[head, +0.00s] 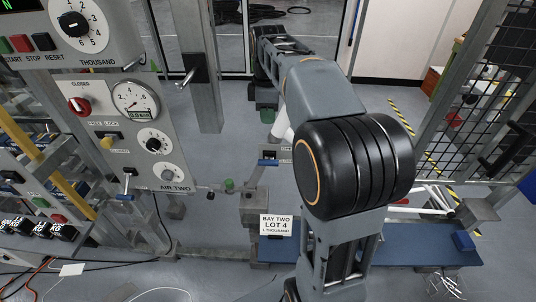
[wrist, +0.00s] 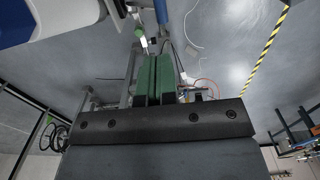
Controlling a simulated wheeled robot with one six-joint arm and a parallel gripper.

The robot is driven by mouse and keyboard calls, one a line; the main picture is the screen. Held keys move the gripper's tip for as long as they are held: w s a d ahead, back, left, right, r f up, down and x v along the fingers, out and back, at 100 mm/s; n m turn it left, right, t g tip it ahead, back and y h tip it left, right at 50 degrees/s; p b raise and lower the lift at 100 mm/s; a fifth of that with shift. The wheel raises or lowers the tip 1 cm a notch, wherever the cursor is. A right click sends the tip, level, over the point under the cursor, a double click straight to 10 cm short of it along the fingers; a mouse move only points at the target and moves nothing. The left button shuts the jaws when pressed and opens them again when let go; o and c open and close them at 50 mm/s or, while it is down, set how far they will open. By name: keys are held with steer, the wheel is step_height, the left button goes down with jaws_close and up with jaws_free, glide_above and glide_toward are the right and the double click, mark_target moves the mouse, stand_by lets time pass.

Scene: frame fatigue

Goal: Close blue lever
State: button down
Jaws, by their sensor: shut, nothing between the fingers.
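My gripper's green fingers (wrist: 153,78) are together with nothing between them in the wrist view. In the head view a green piece that looks like the fingers (head: 267,115) shows below the far end of my arm, partly hidden. A small blue lever-like piece (head: 268,163) sits below them near a small label, apart from the fingers.
A pipe with a green fitting (head: 229,184) runs out from the panel. A metal post (head: 196,70) stands behind it. A blue bench (head: 400,252) and a mesh guard (head: 485,75) are on the right. A large blue and white part (wrist: 45,18) fills the wrist view's upper left.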

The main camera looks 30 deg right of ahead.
mark_target(268, 160)
step_height(268, 160, down, 14)
steer(key=shift+b, duration=0.4)
stand_by(0.3)
steer(key=shift+f, duration=0.1)
